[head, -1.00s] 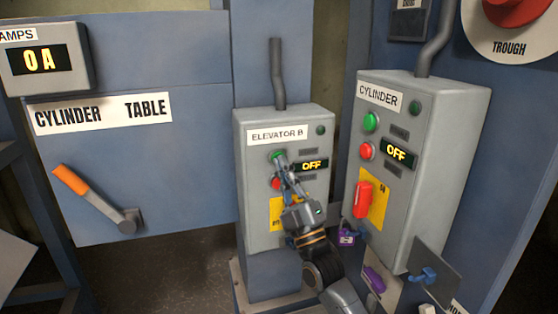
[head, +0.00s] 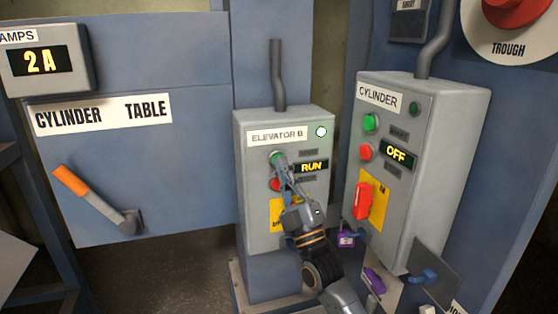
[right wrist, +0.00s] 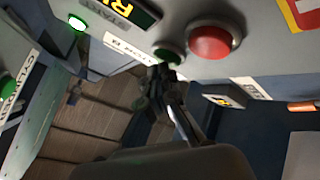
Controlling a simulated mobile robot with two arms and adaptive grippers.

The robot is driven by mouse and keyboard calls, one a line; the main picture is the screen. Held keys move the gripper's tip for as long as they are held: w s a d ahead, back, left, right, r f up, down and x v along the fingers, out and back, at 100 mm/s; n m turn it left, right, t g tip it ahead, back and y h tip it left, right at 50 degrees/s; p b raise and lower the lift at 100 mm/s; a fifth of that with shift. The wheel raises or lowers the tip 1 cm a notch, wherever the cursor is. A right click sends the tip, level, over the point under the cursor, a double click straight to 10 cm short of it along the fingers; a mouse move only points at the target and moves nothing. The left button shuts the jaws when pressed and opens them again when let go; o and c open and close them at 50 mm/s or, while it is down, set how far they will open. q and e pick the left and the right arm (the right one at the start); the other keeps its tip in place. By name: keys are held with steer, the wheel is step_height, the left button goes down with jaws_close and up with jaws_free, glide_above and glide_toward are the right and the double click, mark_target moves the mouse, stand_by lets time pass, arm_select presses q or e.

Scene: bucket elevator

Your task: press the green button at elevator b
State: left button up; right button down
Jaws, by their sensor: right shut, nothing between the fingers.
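The Elevator B box (head: 257,118) stands in the middle of the head view. Its display (head: 311,167) reads RUN and its small lamp (head: 320,132) is lit pale green. The green button (head: 275,156) is at the upper left of the box face, mostly covered by my right gripper (head: 281,161). The fingers are shut and empty, with the tips at the button. In the right wrist view the fingertips (right wrist: 163,75) are at the dark green button (right wrist: 166,54), beside the red button (right wrist: 209,42). My left gripper is out of view.
The Cylinder box (head: 419,118), to the right, has its own green button (head: 371,122) and reads OFF. Purple padlocks (head: 346,239) hang below. An orange-handled lever (head: 95,199) is on the Cylinder Table panel at left. The amps meter (head: 42,60) reads 2A.

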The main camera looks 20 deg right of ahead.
steer(key=shift+s, duration=0.7)
steer(key=shift+p, duration=0.3)
steer(key=s+p, duration=0.2)
steer(key=s, duration=0.3)
steer(key=shift+d+f, duration=0.1)
steer(key=shift+d, duration=0.05)
